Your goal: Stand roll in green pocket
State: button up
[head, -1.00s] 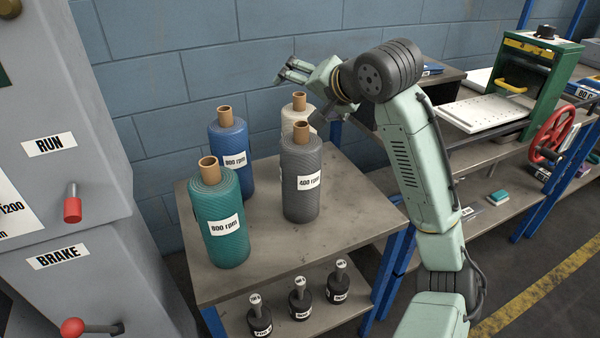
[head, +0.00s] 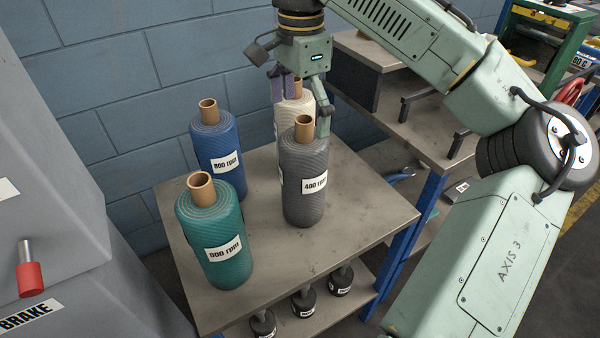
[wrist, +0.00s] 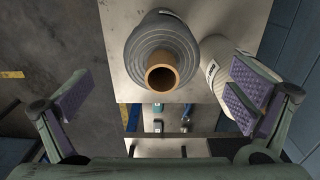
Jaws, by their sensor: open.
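My gripper (head: 300,108) is open and empty, pointing down near the tops of the grey and cream rolls. The grey roll (head: 303,180), labelled 400 rpm, stands upright on the table; in the wrist view it (wrist: 160,40) shows between the spread fingers (wrist: 160,95), with its cardboard core facing me. The cream roll (head: 288,115) stands behind it, partly hidden by the grey roll and a finger; it (wrist: 218,75) is beside the right finger in the wrist view. A blue roll (head: 218,150) and a teal roll (head: 210,235) stand to the left. I cannot make out a green pocket.
The table (head: 350,215) is bare to the right of the grey roll. Small dark weights (head: 303,302) sit on its lower shelf. A block wall (head: 130,80) closes the back. A grey machine (head: 50,200) with a red-handled lever stands at the left; another bench (head: 400,120) is at the right.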

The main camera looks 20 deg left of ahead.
aim_at(302, 121)
notch_tip(302, 121, down, 3)
jog(key=shift+f, duration=0.1)
jog(key=shift+w+d+f+p, duration=0.1)
jog(key=shift+f+p, duration=0.15)
jog(key=shift+f, duration=0.65)
jog(key=shift+w+f+p, duration=0.15)
jog(key=shift+f+p, duration=0.15)
jog(key=shift+f, duration=0.55)
jog(key=shift+w+d+f+p, duration=0.1)
jog(key=shift+f+p, duration=0.15)
jog(key=shift+f, duration=0.65)
jog(key=shift+c, duration=0.5)
jog(key=c, duration=1.9)
jog(key=shift+r, duration=0.15)
